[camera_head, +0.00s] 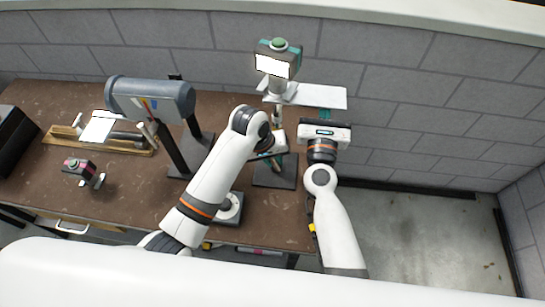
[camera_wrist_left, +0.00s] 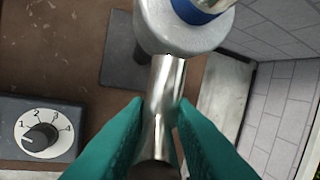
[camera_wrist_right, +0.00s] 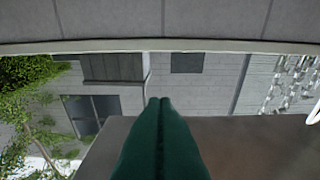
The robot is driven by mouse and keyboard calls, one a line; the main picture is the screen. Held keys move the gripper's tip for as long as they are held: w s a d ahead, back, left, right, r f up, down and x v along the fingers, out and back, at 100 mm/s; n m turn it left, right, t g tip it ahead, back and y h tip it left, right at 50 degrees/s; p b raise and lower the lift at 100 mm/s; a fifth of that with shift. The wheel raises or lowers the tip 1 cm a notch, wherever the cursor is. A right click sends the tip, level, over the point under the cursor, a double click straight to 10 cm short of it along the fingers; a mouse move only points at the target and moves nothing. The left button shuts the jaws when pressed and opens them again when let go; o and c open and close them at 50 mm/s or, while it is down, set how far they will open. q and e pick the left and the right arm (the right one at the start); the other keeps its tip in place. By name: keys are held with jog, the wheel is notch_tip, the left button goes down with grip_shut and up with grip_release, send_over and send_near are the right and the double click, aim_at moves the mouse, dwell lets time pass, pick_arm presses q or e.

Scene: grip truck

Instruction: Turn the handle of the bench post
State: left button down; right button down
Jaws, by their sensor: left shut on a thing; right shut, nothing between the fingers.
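In the left wrist view, a shiny metal handle (camera_wrist_left: 162,110) sticks out from the rounded grey head of the bench post (camera_wrist_left: 165,35), which has a blue ring. My left gripper (camera_wrist_left: 160,150) is shut around the handle, one teal finger on each side. In the head view, my left gripper (camera_head: 272,156) is above the post's dark square base (camera_head: 275,180), and my arm hides most of the handle. My right gripper (camera_head: 325,115) is shut and empty, to the right of the post; its teal fingers (camera_wrist_right: 160,105) touch each other in the right wrist view.
A dial box (camera_wrist_left: 40,135) numbered 1 to 4 stands on the brown bench (camera_head: 130,200). A grey cylinder on a dark stand (camera_head: 150,98) and a small box with a button (camera_head: 80,168) are to the left. A device with a green button (camera_head: 278,50) rises behind, near the block wall.

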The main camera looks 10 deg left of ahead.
pick_arm(q)
jog(key=shift+d+y, duration=0.15)
jog(key=shift+y, duration=0.95)
jog(key=c, duration=1.3)
grip_release()
jog(key=h, duration=0.3)
jog(key=shift+a+f+h, duration=0.1)
jog(key=shift+a+h, duration=0.2)
jog(key=h, duration=0.3)
jog(key=shift+a+h, duration=0.15)
jog(key=shift+h, duration=0.15)
jog(key=v, duration=1.2)
jog(key=shift+s, duration=0.1)
jog(key=shift+c, duration=0.2)
